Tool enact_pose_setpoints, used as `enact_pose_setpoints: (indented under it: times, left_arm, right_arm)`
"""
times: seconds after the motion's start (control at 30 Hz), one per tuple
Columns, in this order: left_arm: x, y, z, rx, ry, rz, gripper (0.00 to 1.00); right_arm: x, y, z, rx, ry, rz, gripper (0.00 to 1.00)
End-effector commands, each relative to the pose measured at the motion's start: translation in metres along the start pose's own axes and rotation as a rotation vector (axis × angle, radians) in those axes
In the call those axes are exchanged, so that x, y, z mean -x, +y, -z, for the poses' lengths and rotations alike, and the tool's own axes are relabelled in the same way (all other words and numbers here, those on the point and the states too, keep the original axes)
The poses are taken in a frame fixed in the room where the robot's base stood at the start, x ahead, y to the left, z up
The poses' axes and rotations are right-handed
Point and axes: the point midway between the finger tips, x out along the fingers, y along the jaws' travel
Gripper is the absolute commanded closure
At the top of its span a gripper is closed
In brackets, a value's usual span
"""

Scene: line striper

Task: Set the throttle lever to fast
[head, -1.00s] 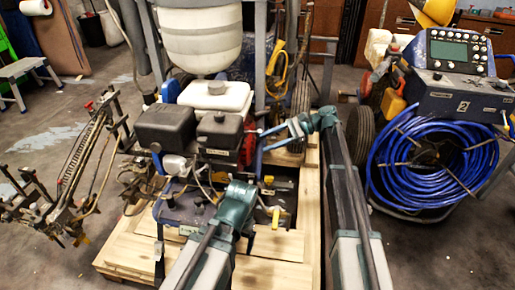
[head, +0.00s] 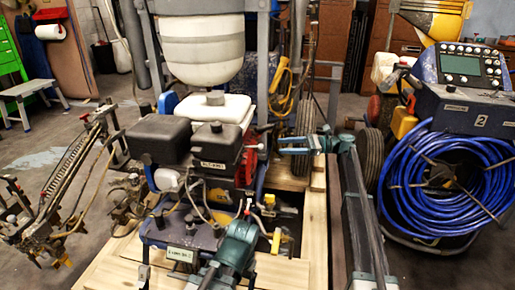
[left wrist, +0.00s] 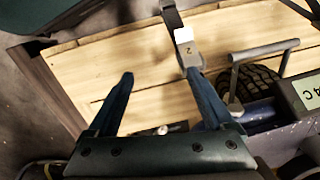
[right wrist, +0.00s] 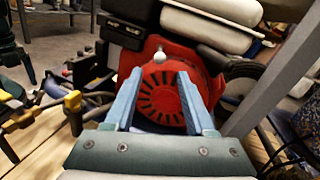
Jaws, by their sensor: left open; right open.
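The engine (head: 213,140), with a black top and red recoil cover (right wrist: 158,95), sits on the striper. In the right wrist view a pale ball knob (right wrist: 160,57) stands above the cover; it looks like the throttle lever's end, but I cannot read any fast or slow mark. My right gripper (head: 281,146) is open beside the engine's right side. Its blue fingers (right wrist: 160,74) point at the cover, with the knob just beyond the tips. My left gripper (left wrist: 158,78) is open over the planks, its right finger near a lever with a white tag (left wrist: 184,36); the head view hides its fingers.
The striper stands on a wooden pallet (head: 305,225). A white tank (head: 203,48) rises behind the engine. A blue hose reel (head: 445,185) stands at the right. A spray-arm assembly (head: 60,190) is at the left.

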Motion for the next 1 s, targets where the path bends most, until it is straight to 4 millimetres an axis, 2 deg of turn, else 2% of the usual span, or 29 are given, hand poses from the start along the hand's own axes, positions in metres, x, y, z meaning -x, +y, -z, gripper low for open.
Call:
enact_pose_setpoints:
  times: [0.03,0.2,0.5,0.7,1.0]
  left_arm:
    - [0.000,0.000,0.000,0.000,0.000,0.000,0.14]
    - [0.000,0.000,0.000,0.000,0.000,0.000,0.14]
    - [0.000,0.000,0.000,0.000,0.000,0.000,0.14]
    - [0.000,0.000,0.000,0.000,0.000,0.000,0.14]
    - [0.000,0.000,0.000,0.000,0.000,0.000,0.14]
  right_arm:
    - [-0.013,0.002,0.000,0.000,0.000,-0.003,0.45]
    - [-0.048,0.002,0.000,0.000,0.000,-0.003,0.45]
    - [-0.092,0.001,0.000,0.001,0.000,-0.002,0.45]
    - [-0.103,0.000,0.000,0.001,0.001,0.000,0.45]
    - [-0.104,0.000,0.000,0.001,0.001,0.000,0.45]
